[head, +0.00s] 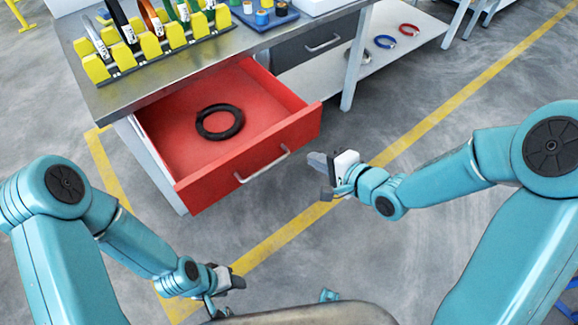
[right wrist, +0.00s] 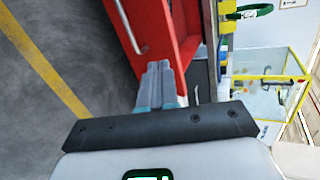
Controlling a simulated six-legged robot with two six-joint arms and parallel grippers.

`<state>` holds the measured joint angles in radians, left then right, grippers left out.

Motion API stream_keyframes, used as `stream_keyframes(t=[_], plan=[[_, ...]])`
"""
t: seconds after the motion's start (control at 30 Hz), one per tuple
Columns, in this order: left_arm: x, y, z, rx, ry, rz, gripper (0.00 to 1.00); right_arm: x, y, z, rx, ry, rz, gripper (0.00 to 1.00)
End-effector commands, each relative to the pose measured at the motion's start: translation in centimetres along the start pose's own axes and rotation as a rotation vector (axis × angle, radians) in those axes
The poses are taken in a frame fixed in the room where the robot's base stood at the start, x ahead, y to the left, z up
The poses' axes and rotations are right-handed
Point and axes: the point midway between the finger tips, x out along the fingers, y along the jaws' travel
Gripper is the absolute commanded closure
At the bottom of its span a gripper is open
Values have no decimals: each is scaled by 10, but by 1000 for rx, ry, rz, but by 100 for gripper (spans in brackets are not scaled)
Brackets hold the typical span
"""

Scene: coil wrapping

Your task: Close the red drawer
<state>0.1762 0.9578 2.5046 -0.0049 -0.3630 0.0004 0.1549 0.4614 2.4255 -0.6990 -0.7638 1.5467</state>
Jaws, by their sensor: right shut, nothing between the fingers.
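The red drawer (head: 247,157) is pulled out from under the workbench in the head view. A black coil (head: 219,121) lies inside it, and a grey bar handle (head: 262,165) is on its front. The drawer also shows in the right wrist view (right wrist: 178,25). My right gripper (head: 318,161) is shut and empty, close to the right end of the drawer front; I cannot tell if it touches. Its closed fingers show in the right wrist view (right wrist: 158,70). My left gripper (head: 236,278) is low and well apart from the drawer; its jaws are too small to read.
The workbench top (head: 150,88) carries a yellow rack (head: 152,45) with coils and a blue tray (head: 265,17). A grey drawer (head: 305,45) sits shut to the right. A lower shelf (head: 400,55) holds more coils. The floor in front is clear, with yellow lines.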

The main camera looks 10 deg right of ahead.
Motion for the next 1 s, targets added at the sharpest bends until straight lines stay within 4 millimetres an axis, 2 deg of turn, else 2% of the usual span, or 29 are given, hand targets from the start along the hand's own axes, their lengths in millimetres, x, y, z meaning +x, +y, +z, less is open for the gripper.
stream_keyframes(t=[0.03, 0.2, 0.3, 0.57, 0.67, 1.0], plan=[[43, -16, -1, 0, 0, 0, 50, 14, 25, -9, -30, 8, -34, 100], [97, -35, -2, 0, 0, 0, 50, 22, 41, -24, -90, 39, -106, 100], [114, -41, -2, 0, 0, 0, 50, 24, 48, -28, -103, 52, -126, 100], [124, -44, -3, 0, 0, 0, 50, 33, 51, -30, -107, 53, -131, 100], [127, -46, -3, 0, 1, 0, 50, 48, 50, -30, -109, 51, -130, 100], [142, -51, -3, 0, 0, 0, 50, 121, 41, -33, -108, 52, -129, 100]])
